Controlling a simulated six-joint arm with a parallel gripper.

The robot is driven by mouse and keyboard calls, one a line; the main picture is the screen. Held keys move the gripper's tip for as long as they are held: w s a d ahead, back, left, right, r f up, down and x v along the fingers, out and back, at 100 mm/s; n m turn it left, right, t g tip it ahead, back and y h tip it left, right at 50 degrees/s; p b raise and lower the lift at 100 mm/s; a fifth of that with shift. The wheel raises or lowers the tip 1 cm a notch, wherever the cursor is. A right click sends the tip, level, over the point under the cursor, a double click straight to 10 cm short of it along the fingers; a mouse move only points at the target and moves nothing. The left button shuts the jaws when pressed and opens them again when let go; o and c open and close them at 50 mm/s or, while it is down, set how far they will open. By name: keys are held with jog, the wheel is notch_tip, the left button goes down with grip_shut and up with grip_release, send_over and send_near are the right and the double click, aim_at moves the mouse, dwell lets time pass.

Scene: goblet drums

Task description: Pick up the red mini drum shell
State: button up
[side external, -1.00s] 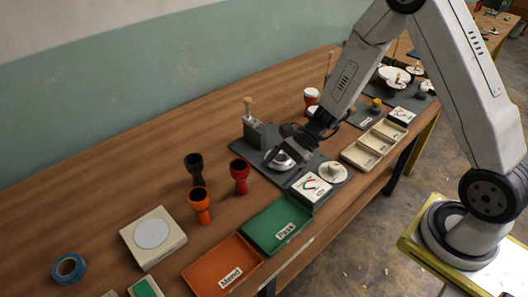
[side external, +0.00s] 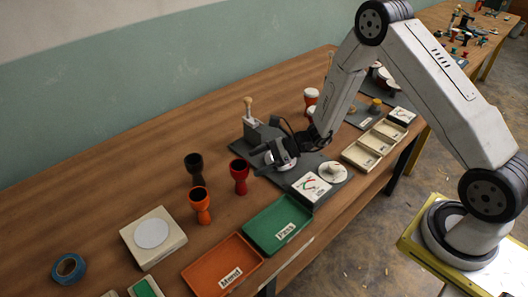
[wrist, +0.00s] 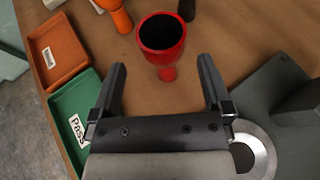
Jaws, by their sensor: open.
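The red mini drum shell (side external: 239,176) stands upright on the wooden table, goblet shaped with a dark open top. In the wrist view the red shell (wrist: 162,45) is ahead of my gripper, between the lines of its two fingers but beyond their tips. My gripper (side external: 268,160) is open and empty, to the right of the red shell over the edge of the grey plate. Both fingers (wrist: 163,72) show spread apart in the wrist view, and nothing is between them.
An orange shell (side external: 200,204) and a black shell (side external: 194,168) stand just left of the red one. The green "Pass" tray (side external: 277,225) and orange "Mend" tray (side external: 222,264) lie in front. A grey plate (side external: 299,173) with a post fixture (side external: 256,130) is at the right.

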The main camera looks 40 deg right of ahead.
aim_at(240, 165)
jog(key=shift+x, duration=2.9)
jog(key=shift+w+d+f, duration=0.1)
jog(key=shift+d, duration=0.05)
jog(key=c, duration=1.1)
jog(key=shift+r, duration=1.7)
jog(key=s+d+r, duration=0.2)
jog(key=s+r, duration=0.7)
jog(key=s, duration=0.4)
jog(key=shift+s+r, duration=0.3)
jog(key=shift+s, duration=0.1)
jog(key=shift+d, duration=0.15)
